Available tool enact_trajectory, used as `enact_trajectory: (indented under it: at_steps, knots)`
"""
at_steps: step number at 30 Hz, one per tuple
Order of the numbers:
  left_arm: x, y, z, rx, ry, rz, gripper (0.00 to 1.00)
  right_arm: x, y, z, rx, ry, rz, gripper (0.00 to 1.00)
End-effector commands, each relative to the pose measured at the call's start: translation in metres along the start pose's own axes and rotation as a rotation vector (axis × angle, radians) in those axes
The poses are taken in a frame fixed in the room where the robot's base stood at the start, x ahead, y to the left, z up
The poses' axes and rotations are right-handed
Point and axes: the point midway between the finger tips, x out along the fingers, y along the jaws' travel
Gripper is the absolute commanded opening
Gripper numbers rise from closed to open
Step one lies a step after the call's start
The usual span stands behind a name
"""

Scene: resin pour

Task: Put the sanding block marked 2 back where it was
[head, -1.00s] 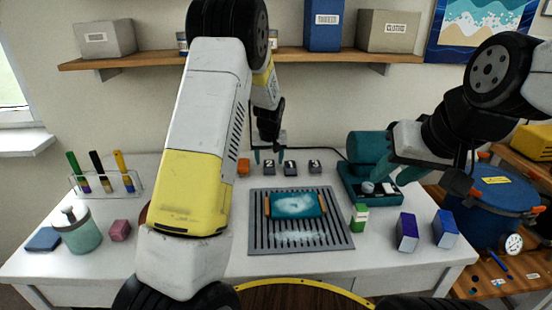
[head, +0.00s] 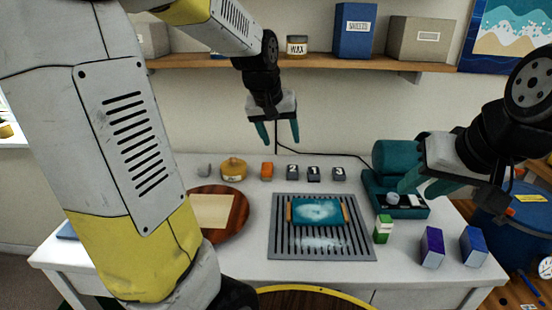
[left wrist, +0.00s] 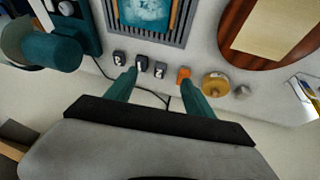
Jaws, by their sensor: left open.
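The sanding block marked 2 (head: 292,173) is dark grey with a pale numbered top. It stands on the table at the left end of a row with block 1 (head: 313,174) and block 3 (head: 338,174). In the left wrist view block 2 (left wrist: 161,70) lies between the open fingers' lines. My left gripper (head: 278,138) is open and empty, above and apart from the row; it also shows in the left wrist view (left wrist: 160,82). My right gripper (head: 425,186) is by the teal machine, its opening unclear.
An orange block (head: 267,171) stands left of block 2, then a yellow lidded pot (head: 233,169). In front is a slotted grey tray (head: 282,246) with a teal-topped piece (head: 318,211). The teal machine (head: 395,158) stands to the right. A shelf (head: 330,62) runs above.

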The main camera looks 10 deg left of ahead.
Motion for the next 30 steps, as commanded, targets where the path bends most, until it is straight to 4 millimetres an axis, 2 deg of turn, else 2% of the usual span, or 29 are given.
enact_trajectory:
  at_steps: [1,6,12,15,20,30]
  knots:
    - [-0.021,-0.002,0.016,0.008,0.015,0.02,0.62,0.0,0.0,0.0,0.0,0.0,0.0,0.36]
    - [-0.07,-0.003,0.075,0.068,0.05,0.066,0.62,0.0,0.0,0.0,0.0,0.0,0.0,0.36]
    - [-0.1,-0.004,0.136,0.137,0.089,0.084,0.62,0.0,0.0,0.0,0.0,0.0,0.0,0.36]
    - [-0.104,-0.005,0.155,0.158,0.099,0.084,0.62,0.0,0.0,0.0,0.0,0.0,0.0,0.36]
    - [-0.106,-0.005,0.166,0.174,0.104,0.083,0.62,0.0,0.0,0.0,0.0,0.0,0.0,0.36]
    - [-0.106,-0.005,0.166,0.173,0.105,0.083,0.62,0.0,0.0,0.0,0.0,0.0,0.0,0.36]
